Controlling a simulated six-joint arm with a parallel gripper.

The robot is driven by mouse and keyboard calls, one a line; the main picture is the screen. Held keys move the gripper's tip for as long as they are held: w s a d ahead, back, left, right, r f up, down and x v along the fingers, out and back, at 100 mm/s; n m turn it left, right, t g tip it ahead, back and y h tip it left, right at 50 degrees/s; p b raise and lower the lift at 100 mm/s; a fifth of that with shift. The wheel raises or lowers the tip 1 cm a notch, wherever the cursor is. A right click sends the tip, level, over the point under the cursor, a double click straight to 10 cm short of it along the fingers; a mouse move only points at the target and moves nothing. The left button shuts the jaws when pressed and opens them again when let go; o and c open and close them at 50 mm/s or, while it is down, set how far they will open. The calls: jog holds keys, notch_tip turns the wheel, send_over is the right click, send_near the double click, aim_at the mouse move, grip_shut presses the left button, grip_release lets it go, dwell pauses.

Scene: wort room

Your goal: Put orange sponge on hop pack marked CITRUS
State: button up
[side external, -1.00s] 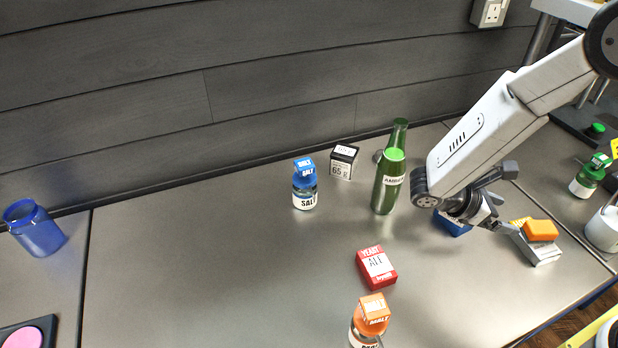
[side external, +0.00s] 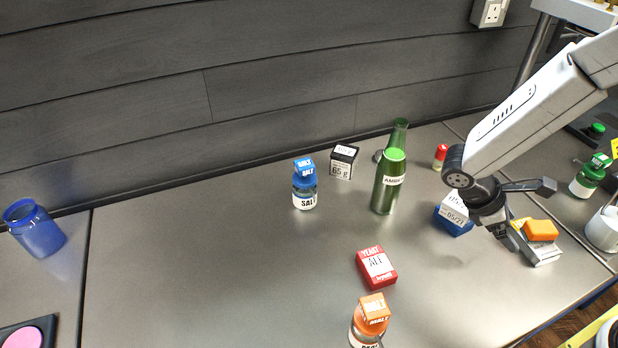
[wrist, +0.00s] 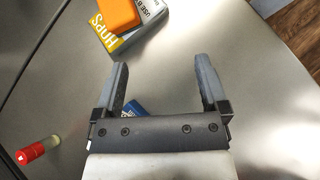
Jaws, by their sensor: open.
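The orange sponge (side external: 541,230) lies on top of a pale grey hop pack (side external: 545,257) with a yellow end, at the right of the bench. In the wrist view the sponge (wrist: 118,13) sits on the pack (wrist: 112,43), whose yellow face reads HOPS; no CITRUS mark is readable. My gripper (side external: 520,243) is beside the pack on its left in the side view, pointing down.
A blue box (side external: 453,224) stands close left of my gripper, with a red-capped tube (side external: 440,156) behind. A green bottle (side external: 388,187), black box (side external: 343,163), salt jar (side external: 304,190), red yeast pack (side external: 376,267) and orange-capped jar (side external: 370,318) stand farther left. The bench's left middle is clear.

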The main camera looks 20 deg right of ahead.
jog(key=m+y, duration=0.1)
jog(key=s+a+m+t+y, duration=0.1)
jog(key=y, duration=0.1)
jog(key=shift+r+m, duration=0.15)
jog(key=shift+m, duration=0.15)
jog(key=r+m+t+y, duration=0.1)
jog(key=m+t, duration=0.1)
jog(key=w+a+r+m+t+y, duration=0.1)
jog(key=m+t+y, duration=0.1)
jog(key=m, duration=0.1)
jog(key=r+m+t+y, duration=0.1)
jog(key=m+t, duration=0.1)
jog(key=shift+w+a+r+t+y, duration=0.2)
jog(key=shift+w+t+y, duration=0.1)
jog(key=shift+w+y, duration=0.1)
